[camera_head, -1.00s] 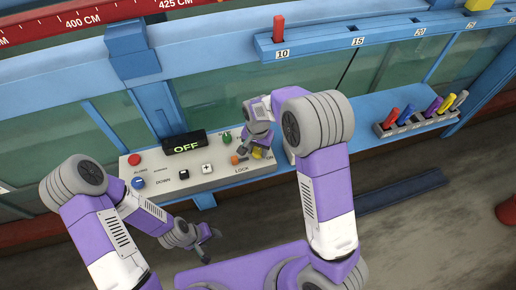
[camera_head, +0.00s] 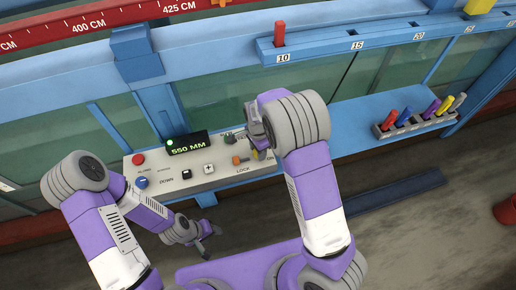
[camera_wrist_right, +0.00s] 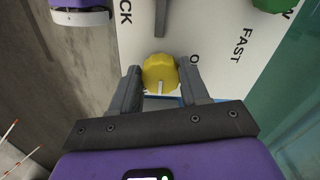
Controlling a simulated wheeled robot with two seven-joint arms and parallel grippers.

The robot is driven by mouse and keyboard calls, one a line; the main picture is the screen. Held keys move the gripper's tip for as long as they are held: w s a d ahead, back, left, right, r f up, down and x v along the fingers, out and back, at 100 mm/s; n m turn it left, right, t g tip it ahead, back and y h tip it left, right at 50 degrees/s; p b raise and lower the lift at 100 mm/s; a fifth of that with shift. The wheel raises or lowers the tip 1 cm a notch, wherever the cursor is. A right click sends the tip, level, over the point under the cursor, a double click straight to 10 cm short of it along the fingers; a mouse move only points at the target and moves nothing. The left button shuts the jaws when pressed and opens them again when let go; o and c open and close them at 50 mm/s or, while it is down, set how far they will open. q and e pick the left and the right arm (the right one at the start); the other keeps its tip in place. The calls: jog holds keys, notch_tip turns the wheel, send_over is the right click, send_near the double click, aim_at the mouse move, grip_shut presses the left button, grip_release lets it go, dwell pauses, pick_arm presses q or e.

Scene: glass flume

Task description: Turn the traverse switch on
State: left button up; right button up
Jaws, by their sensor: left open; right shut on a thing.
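The yellow knob (camera_wrist_right: 159,73) with a white pointer line is on the white control panel (camera_head: 215,178). It sits between the fingers of my right gripper (camera_wrist_right: 160,86) in the right wrist view, and that gripper is shut on it. In the head view the knob (camera_head: 255,154) is mostly hidden behind my right wrist. The panel display (camera_head: 189,144) reads 550 MM, with a green light at its left end. My left gripper (camera_head: 207,243) is open and empty, in front of and below the panel.
A rack with coloured pegs (camera_head: 415,122) stands on the blue ledge to the right.

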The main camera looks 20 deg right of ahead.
dwell(0.4)
jog(key=o, duration=1.1)
jog(key=shift+c, duration=0.2)
notch_tip(320, 180, up, 8)
jog(key=shift+f, duration=0.15)
jog(key=shift+f, duration=0.1)
